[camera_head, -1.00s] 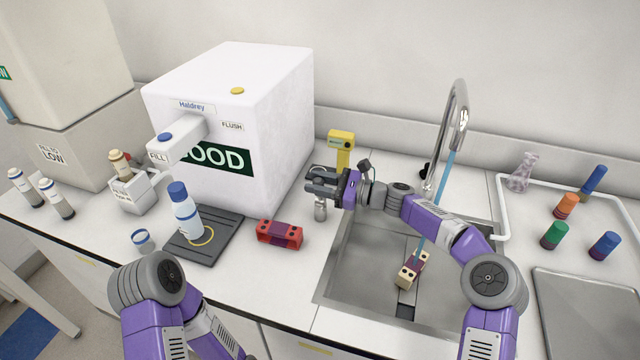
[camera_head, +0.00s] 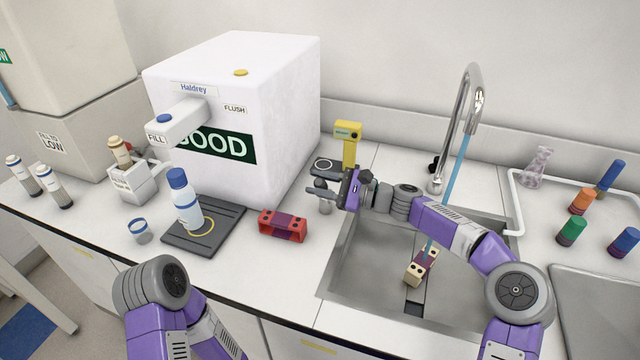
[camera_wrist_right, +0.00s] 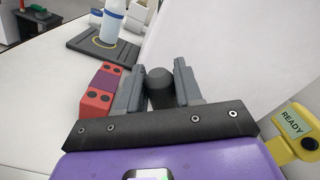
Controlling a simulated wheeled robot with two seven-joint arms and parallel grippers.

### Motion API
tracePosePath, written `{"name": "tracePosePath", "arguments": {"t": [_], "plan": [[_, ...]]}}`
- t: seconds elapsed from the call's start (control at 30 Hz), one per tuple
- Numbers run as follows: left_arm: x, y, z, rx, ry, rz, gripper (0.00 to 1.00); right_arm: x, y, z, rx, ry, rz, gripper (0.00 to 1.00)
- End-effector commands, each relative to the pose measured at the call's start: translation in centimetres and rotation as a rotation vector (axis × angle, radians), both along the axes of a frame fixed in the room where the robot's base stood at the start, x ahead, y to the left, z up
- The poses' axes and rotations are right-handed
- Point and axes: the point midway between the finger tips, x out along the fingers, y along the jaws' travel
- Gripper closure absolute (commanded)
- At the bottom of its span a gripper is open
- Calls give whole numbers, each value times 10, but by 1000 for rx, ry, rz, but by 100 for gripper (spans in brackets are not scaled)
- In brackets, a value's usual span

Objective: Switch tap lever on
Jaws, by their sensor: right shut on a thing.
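The tap (camera_head: 470,95) is a curved chrome spout behind the sink. A blue stream (camera_head: 457,170) runs from its mouth down into the sink. A small black part, seemingly the tap lever (camera_head: 433,165), sits at the left of its base and is partly hidden. My right gripper (camera_head: 318,189) is left of the sink and well away from the lever. It is shut on a small grey cylinder (camera_head: 325,205), whose dark rounded top (camera_wrist_right: 160,88) shows between the fingers in the right wrist view. My left gripper is out of view.
The sink (camera_head: 375,275) holds a cream block with a purple band (camera_head: 422,266). A white tray (camera_head: 514,205) with several coloured vials is right of the sink.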

Motion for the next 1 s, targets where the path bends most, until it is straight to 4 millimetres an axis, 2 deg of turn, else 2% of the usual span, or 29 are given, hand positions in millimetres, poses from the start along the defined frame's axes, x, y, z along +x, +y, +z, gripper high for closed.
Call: {"name": "tracePosePath", "arguments": {"t": [0.13,0.17,0.3,0.57,0.67,1.0], "plan": [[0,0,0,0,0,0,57,0,0,-2,-1,3,0,100],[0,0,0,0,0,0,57,0,0,-2,-1,4,0,64],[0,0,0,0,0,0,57,0,0,-1,-1,3,0,45],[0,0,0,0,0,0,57,0,-1,0,0,2,-1,45],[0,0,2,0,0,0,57,-2,-7,0,-1,2,-1,45],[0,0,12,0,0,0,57,-18,-59,0,-2,3,-3,45]]}}
